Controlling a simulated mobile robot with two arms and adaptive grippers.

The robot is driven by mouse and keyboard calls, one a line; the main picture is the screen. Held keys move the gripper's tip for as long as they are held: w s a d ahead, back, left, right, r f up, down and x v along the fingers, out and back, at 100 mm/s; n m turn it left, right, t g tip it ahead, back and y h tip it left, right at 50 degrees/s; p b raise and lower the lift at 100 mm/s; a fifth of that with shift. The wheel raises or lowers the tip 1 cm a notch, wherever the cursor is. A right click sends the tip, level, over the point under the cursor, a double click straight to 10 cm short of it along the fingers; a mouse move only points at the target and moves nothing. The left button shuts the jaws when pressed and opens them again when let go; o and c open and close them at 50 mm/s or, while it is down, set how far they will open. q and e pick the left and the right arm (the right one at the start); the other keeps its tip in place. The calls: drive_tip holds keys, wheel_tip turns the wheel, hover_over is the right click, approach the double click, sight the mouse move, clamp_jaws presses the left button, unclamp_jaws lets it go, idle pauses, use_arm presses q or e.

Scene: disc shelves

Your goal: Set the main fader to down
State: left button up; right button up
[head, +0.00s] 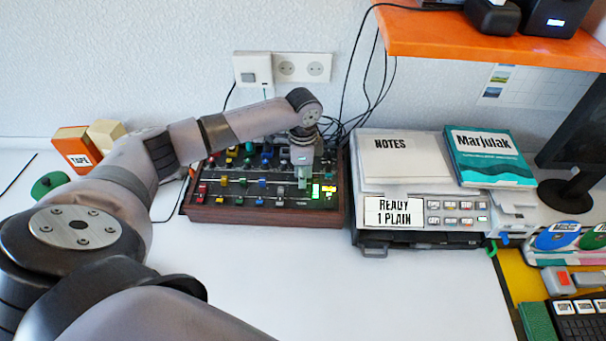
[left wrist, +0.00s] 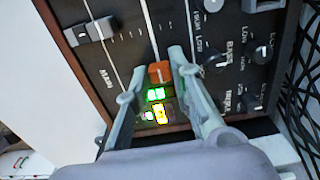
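An orange fader cap (left wrist: 160,72), in the column by the "MAIN" label, shows in the left wrist view on the mixer panel (left wrist: 125,50). I take it for the main fader. My left gripper (left wrist: 156,65) has its fingers apart, one on each side of the cap. Whether they touch it I cannot tell. In the head view the left gripper (head: 302,184) is over the right part of the mixer (head: 250,212) and hides the cap. My right gripper is not in view.
Lit green indicators (left wrist: 155,94) sit beside the orange cap. In the head view a printer-like device (head: 400,238) stands right of the mixer. The front table is clear.

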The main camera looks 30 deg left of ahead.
sight(302, 195)
use_arm(q)
clamp_jaws()
idle(0.4)
drive_tip(key=p, duration=0.1)
drive_tip(key=s+d+p, duration=0.1)
drive_tip(key=s+p, duration=0.1)
drive_tip(key=shift+s+d+r, duration=0.2)
drive_tip(key=shift+s+r, duration=0.05)
drive_tip(key=shift+s+d+f+p, duration=0.2)
drive_tip(key=shift+s+d+p, duration=0.15)
drive_tip(key=shift+p, duration=0.2)
drive_tip(key=shift+o, duration=2.4)
unclamp_jaws()
